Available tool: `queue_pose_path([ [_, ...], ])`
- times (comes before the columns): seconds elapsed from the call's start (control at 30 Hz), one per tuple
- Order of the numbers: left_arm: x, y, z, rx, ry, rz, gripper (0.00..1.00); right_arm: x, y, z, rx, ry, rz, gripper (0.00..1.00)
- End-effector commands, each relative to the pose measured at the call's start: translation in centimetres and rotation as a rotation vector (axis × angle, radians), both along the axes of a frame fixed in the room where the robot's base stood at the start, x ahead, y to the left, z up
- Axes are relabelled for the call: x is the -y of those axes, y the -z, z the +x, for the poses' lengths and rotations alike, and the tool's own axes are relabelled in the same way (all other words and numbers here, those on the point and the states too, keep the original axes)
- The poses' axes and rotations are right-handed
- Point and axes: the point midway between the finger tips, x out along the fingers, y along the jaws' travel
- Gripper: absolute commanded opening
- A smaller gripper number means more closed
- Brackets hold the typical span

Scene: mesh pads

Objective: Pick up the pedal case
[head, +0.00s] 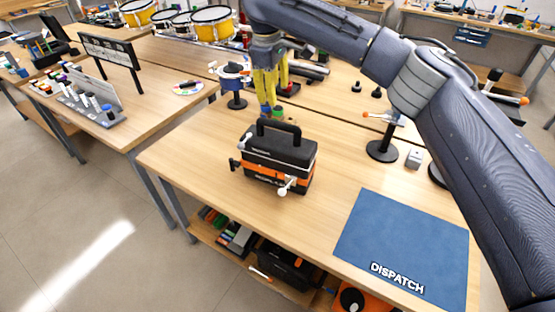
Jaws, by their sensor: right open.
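The pedal case (279,157) is a black and orange box with a black carry handle on top. It sits upright on the wooden table (210,165), left of the middle of the tabletop. My right gripper (268,108) has yellow fingers with blue tips and points down, just above and behind the case's handle in the picture. It is open and holds nothing. I cannot tell whether the fingertips are apart from the handle in depth. My left gripper is not in view.
A blue mat marked DISPATCH (400,245) lies at the table's front right. A black stand (382,149) and a small grey box (414,158) are to the right. A blue pot-like item (235,78) stands behind the case. Table in front of the case is clear.

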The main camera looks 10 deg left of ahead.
Motion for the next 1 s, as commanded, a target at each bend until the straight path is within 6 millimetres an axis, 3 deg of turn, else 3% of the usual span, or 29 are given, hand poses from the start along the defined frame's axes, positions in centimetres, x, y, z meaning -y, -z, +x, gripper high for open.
queue_pose_path([
  [0.1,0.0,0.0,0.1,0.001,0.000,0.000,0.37,0.1,2.4,0.3,-0.005,0.000,0.002,0.49],
  [0.4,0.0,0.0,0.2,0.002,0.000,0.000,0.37,0.4,7.0,1.3,-0.003,0.000,0.003,0.49],
  [0.77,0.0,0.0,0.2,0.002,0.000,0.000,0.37,0.5,9.1,1.7,-0.002,-0.001,0.003,0.49],
  [1.0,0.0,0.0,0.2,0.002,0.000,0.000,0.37,0.7,11.7,2.2,-0.004,-0.001,0.003,0.49],
])
